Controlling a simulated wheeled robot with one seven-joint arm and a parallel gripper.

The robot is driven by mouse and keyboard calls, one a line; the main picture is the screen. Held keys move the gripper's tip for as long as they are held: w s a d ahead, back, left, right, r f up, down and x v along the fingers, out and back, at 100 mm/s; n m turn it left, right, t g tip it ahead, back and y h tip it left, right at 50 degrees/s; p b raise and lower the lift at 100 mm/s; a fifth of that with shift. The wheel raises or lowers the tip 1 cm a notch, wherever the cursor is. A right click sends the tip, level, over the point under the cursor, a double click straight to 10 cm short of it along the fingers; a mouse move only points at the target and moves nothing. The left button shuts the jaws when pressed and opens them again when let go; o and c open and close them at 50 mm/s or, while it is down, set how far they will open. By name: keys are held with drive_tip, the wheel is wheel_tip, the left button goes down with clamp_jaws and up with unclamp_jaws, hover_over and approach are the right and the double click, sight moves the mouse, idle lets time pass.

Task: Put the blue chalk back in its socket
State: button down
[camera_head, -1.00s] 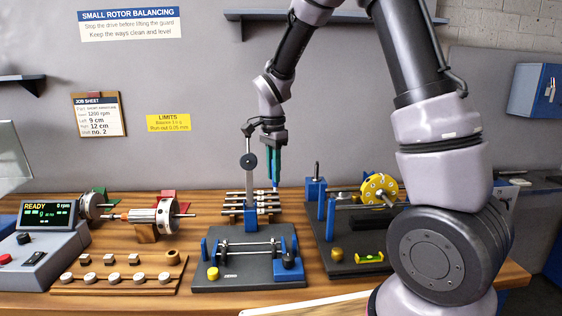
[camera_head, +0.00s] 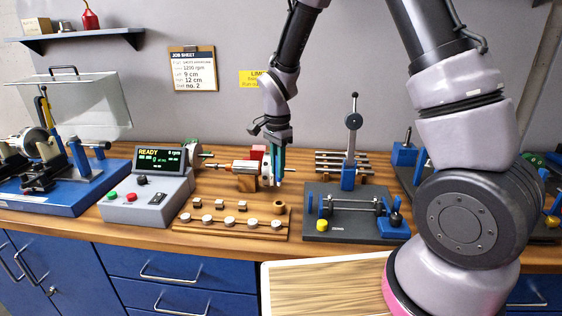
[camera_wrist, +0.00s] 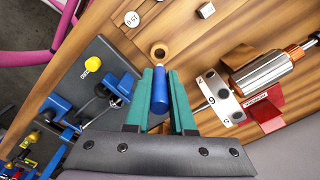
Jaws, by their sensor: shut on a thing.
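The blue chalk (camera_wrist: 160,92) is a short blue stick between the green fingers of my gripper (camera_wrist: 161,100) in the wrist view. My gripper (camera_head: 277,165) is shut on it and points down in front of the rotor in the head view. The chalk's free end sticks out past the fingertips. The round wooden socket (camera_wrist: 158,48) with a dark hole is just beyond the chalk's end in the wrist view, apart from it. In the head view the socket (camera_head: 279,208) stands at the right end of the wooden rack, below my gripper.
The wooden rack (camera_head: 232,232) bears several pale weights.

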sight(278, 181)
drive_tip(key=shift+f, duration=2.65)
drive_tip(key=shift+f, duration=2.05)
drive_tip(key=c, duration=0.7)
unclamp_jaws()
